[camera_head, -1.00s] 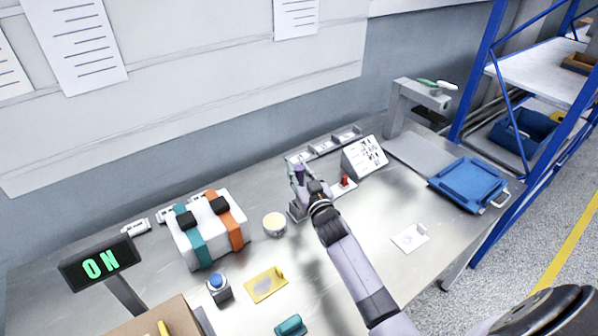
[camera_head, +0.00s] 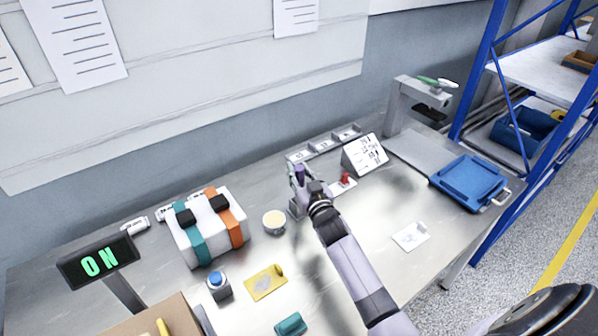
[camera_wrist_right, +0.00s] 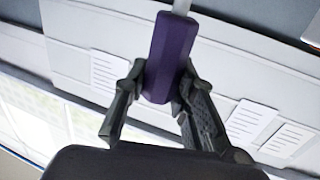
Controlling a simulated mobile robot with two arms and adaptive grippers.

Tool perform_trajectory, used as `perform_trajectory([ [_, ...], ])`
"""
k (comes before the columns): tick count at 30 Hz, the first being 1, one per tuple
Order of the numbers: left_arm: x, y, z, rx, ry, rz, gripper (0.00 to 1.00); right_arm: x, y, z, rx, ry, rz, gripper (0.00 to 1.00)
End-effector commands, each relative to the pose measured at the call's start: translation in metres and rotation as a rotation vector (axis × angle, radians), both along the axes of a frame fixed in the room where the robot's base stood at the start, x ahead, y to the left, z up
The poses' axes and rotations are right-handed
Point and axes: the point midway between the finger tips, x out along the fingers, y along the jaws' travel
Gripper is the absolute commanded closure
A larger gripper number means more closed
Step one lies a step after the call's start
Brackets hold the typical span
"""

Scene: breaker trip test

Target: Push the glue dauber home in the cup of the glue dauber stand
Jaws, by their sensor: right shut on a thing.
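My right gripper (camera_head: 304,184) is shut on the glue dauber, whose purple handle (camera_head: 299,172) stands roughly upright between the fingers. In the right wrist view the purple handle (camera_wrist_right: 170,58) sits between both fingertips (camera_wrist_right: 160,85), with a pale shaft running out of the top of the picture. A small grey block (camera_head: 295,209), which looks like the glue dauber stand, shows just below and left of the gripper. The gripper hides most of it, so I cannot tell how deep the dauber sits in its cup. My left gripper is not in view.
A round cream-topped pot (camera_head: 274,221) stands close left of the gripper. A white case with teal and orange straps (camera_head: 206,229) is further left. A sign board (camera_head: 364,154) and red switch (camera_head: 346,179) stand close right. The blue tray (camera_head: 468,182) is far right.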

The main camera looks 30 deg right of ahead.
Motion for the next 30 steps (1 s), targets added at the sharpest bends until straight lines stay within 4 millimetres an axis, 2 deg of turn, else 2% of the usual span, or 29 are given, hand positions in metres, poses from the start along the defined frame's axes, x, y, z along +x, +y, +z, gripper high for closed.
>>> perform_trajectory([
  [30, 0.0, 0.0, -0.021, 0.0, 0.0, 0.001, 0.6, 0.0, 0.0, -0.026, 0.001, -0.002, 0.0, 1.0],
])
